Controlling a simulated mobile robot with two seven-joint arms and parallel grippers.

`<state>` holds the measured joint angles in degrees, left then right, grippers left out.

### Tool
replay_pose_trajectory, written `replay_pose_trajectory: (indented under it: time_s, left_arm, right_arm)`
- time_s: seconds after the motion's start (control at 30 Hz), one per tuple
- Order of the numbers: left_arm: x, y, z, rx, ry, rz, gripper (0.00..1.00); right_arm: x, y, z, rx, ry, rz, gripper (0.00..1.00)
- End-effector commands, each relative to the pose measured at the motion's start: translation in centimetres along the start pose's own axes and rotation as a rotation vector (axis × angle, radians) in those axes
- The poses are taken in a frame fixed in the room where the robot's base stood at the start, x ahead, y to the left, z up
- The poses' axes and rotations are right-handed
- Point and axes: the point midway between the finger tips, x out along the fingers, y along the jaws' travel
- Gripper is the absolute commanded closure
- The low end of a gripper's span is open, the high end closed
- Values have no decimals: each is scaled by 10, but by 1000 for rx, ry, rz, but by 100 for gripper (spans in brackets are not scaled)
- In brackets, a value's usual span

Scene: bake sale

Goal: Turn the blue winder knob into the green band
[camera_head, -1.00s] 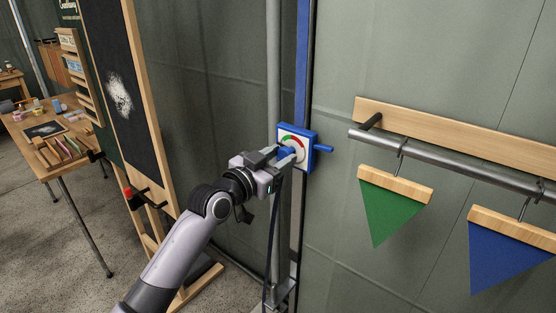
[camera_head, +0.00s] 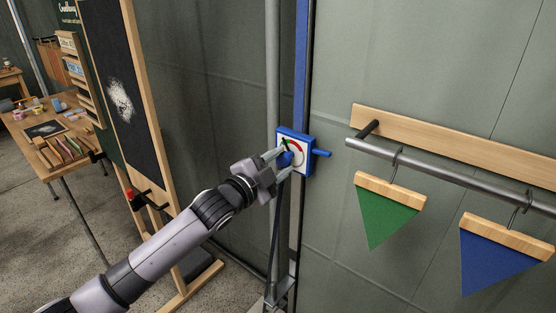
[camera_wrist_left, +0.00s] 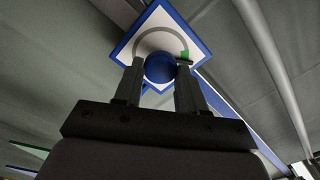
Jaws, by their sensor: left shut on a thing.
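The blue winder knob (camera_head: 285,158) sits on a white dial face in a square blue winder box (camera_head: 309,155) on the post. My left gripper (camera_head: 280,162) has one finger on each side of the knob and is shut on it. The left wrist view shows the round knob (camera_wrist_left: 159,68) between the two fingertips (camera_wrist_left: 159,75). The green band (camera_wrist_left: 184,54) shows at the dial's right there, with a small dark mark, apparently the pointer, at its lower edge. In the head view a red arc (camera_head: 297,150) shows, with green partly hidden. My right gripper is not in view.
A wooden rail with a metal bar (camera_head: 440,170) carries green (camera_head: 385,218) and blue (camera_head: 500,262) pennants at right. A blackboard easel (camera_head: 112,90) and a craft table (camera_head: 62,140) stand at left.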

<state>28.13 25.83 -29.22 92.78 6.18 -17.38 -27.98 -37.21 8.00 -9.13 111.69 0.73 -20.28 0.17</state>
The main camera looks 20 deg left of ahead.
Motion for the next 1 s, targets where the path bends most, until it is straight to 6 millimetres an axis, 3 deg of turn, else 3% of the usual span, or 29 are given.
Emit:
replay_pose_trajectory:
  time_s: [0.77,0.8,0.83,1.0]
  left_arm:
    - [0,0,-1,97,1,0,90]
    - [0,0,-1,97,1,0,47]
    - [0,0,-1,96,1,0,37]
    - [0,0,0,96,1,0,35]
  right_arm:
    - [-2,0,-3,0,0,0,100]
    - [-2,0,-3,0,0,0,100]
    - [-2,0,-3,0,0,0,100]
    - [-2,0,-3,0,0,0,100]
